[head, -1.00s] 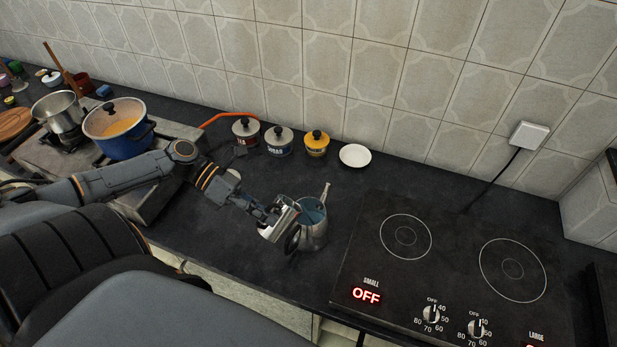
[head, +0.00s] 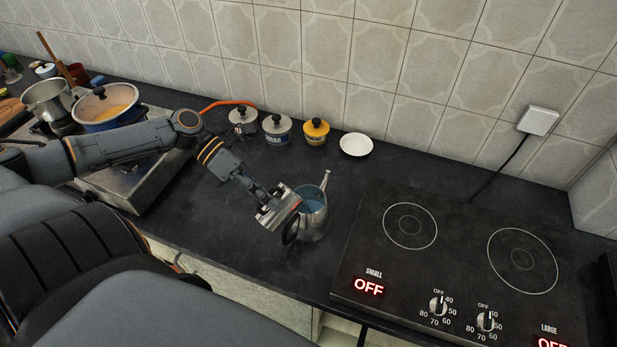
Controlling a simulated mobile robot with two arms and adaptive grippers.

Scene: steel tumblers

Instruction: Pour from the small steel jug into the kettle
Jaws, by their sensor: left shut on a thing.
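My left gripper (head: 266,203) is shut on the small steel jug (head: 278,212), which is tilted on its side with its mouth end toward the kettle. The steel kettle (head: 314,224) stands upright on the dark counter, lidless, with bluish contents visible in its top. Its spout points up and away, and a dark loop handle is on its near left side. The jug is at the kettle's left rim; I cannot tell whether they touch. No stream of liquid can be made out. My right gripper is not in view.
A black hob (head: 461,262) reading OFF lies right of the kettle. A white saucer (head: 356,145) and lidded canisters (head: 316,132) stand behind. A blue pot (head: 106,107) and a steel pot (head: 48,100) are on a stove at left. The counter (head: 235,256) is clear around the kettle.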

